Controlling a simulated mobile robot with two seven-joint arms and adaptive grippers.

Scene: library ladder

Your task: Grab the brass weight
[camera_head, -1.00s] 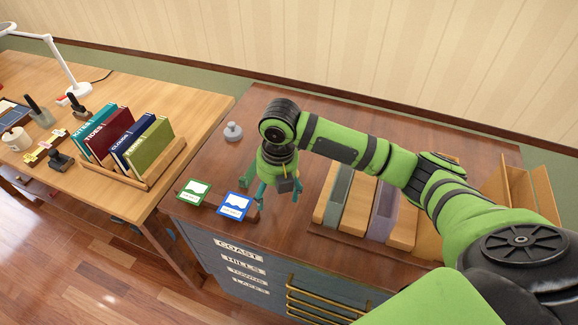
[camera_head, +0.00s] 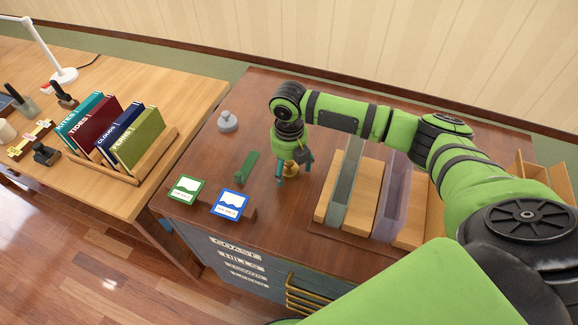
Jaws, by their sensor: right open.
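The brass weight (camera_head: 290,170) stands on the dark brown cabinet top, left of the wooden blocks, and is partly hidden by my right gripper. My right gripper (camera_head: 294,172) points down over it with its teal fingers apart. The weight shows between the fingers in this view; I cannot tell whether they touch it. My left gripper is not in view.
A grey weight (camera_head: 228,122) and a green upright piece (camera_head: 246,167) stand left of the gripper. A green-framed card (camera_head: 186,190) and a blue-framed card (camera_head: 230,204) are at the front edge. Upright grey (camera_head: 346,185) and lavender (camera_head: 393,200) panels stand to the right.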

